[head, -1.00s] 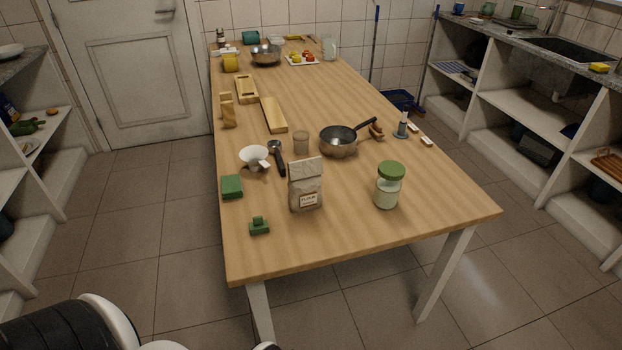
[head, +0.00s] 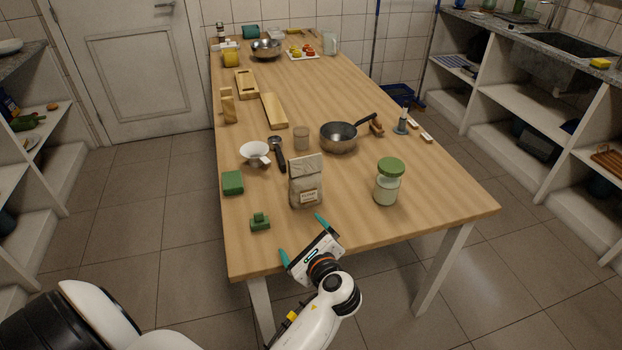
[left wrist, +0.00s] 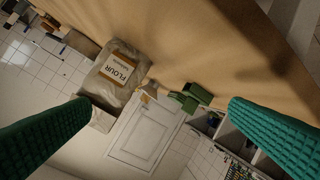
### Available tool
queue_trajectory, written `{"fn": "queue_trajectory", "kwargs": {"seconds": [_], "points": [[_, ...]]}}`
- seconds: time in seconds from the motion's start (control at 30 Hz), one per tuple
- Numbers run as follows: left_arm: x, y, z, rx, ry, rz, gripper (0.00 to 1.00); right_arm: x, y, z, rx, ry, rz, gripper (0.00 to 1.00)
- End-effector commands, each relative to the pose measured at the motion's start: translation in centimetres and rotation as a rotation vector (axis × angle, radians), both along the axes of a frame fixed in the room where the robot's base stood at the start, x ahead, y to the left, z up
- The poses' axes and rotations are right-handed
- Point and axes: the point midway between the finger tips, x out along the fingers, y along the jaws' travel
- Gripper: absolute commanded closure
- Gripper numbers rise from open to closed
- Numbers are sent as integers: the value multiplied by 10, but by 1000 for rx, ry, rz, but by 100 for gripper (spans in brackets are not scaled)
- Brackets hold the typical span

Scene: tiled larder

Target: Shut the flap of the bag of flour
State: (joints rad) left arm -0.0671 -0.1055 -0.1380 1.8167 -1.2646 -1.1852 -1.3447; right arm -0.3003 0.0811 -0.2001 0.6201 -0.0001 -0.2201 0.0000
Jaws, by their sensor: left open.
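The bag of flour (head: 306,183) stands upright on the wooden table, near its front edge. It is a grey-beige paper bag with a pale label, and its top part shows as a pale upright panel in the head view. I cannot tell clearly how the flap lies. The bag also shows in the left wrist view (left wrist: 122,66), tilted by the camera's turn, with the word FLOUR readable. My left gripper (head: 301,236) is open and empty at the table's front edge, in front of the bag and apart from it. My right gripper is not in view.
A jar with a green lid (head: 388,182) stands right of the bag. A green block (head: 233,182) and a small green piece (head: 260,222) lie to the left. A funnel (head: 255,153), a glass (head: 301,138) and a saucepan (head: 339,138) stand behind. The table's front right is clear.

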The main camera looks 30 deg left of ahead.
Motion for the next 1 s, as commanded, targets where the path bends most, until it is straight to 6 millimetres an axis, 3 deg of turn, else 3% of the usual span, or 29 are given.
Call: {"fn": "queue_trajectory", "kwargs": {"seconds": [0.03,0.13,0.37,1.0], "points": [[17,-6,12,123,58,-39,0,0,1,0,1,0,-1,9],[41,-16,32,348,174,-98,0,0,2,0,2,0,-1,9],[64,-27,53,574,296,-141,0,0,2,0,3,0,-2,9],[127,58,53,576,297,-139,0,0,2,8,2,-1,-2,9]]}}
